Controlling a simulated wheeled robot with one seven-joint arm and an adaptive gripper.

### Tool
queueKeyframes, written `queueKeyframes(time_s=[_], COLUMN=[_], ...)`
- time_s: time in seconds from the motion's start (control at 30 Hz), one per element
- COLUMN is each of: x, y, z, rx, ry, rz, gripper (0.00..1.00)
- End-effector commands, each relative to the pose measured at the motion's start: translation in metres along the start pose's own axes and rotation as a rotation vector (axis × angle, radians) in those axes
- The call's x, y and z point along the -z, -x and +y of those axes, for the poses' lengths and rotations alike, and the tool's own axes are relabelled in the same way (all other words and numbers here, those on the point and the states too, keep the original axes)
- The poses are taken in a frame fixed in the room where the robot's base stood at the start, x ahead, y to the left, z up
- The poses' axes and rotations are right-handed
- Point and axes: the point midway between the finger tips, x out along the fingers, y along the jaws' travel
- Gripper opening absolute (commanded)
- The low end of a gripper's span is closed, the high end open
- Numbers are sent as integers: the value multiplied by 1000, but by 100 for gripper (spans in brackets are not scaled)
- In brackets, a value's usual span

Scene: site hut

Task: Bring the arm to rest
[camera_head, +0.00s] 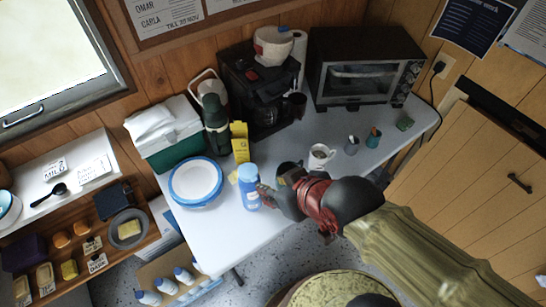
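My arm, in a khaki sleeve, reaches in from the lower right over the front edge of the white table (206,228). My gripper (272,187), dark with red parts, is at its end above the table's front part.
A blue-rimmed plate (195,181), yellow carton (240,142), dark green flask (216,125) and green cooler (170,150) stand to the left. A coffee maker (254,90) and toaster oven (366,70) stand behind. A white mug (320,155) is beyond my gripper.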

Motion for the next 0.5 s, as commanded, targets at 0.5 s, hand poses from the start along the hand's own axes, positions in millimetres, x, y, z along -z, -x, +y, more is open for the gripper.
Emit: queueKeyframes(time_s=[0.5], x=[-33], y=[17], z=[5], rx=[-12], ry=[-61], rz=[-143], gripper=[32])
